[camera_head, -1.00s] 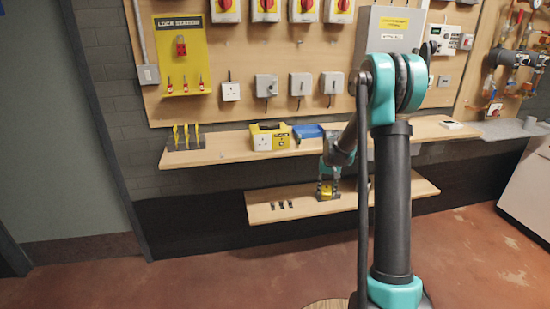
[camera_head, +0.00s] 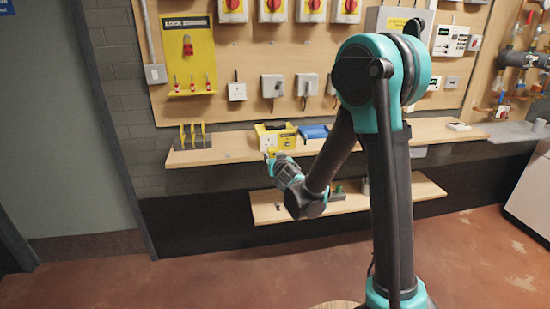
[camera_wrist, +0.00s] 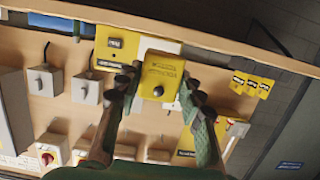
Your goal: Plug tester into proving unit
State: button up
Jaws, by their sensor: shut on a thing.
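The proving unit (camera_head: 287,140), a yellow and white box with a socket face, stands on the upper shelf. In the wrist view it (camera_wrist: 113,44) shows partly behind the tester. My gripper (camera_head: 272,159) is in front of the upper shelf, close to the unit's lower left front. In the wrist view my gripper (camera_wrist: 155,98) is shut on the yellow tester (camera_wrist: 163,72), with one finger on each side. The tester has printed text and a dark round knob facing the camera. Whether it touches the unit cannot be told.
A blue tray (camera_head: 313,131) sits right beside the unit. A black stand with yellow upright pieces (camera_head: 193,138) is on the left of the shelf. Switches and sockets line the board above. The lower shelf (camera_head: 405,190) is mostly clear at its right.

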jog(key=shift+r+x, duration=0.25)
jog(key=shift+x, duration=0.95)
jog(key=shift+r+x, duration=0.2)
jog(key=shift+x, duration=1)
jog(key=shift+r+x, duration=0.25)
jog(key=shift+x, duration=0.95)
jog(key=shift+x, duration=0.8)
jog(key=o, duration=1)
jog(key=shift+w+r, duration=0.1)
jog(key=shift+s+f+v, duration=0.1)
jog(key=shift+f+v, duration=0.35)
jog(key=shift+v, duration=1.85)
jog(key=shift+s+f+v, duration=0.1)
jog(key=shift+f+v, duration=0.3)
jog(key=shift+v, duration=1.9)
jog(key=shift+s+f+v, duration=0.1)
jog(key=shift+f+v, duration=0.35)
jog(key=shift+v, duration=1.85)
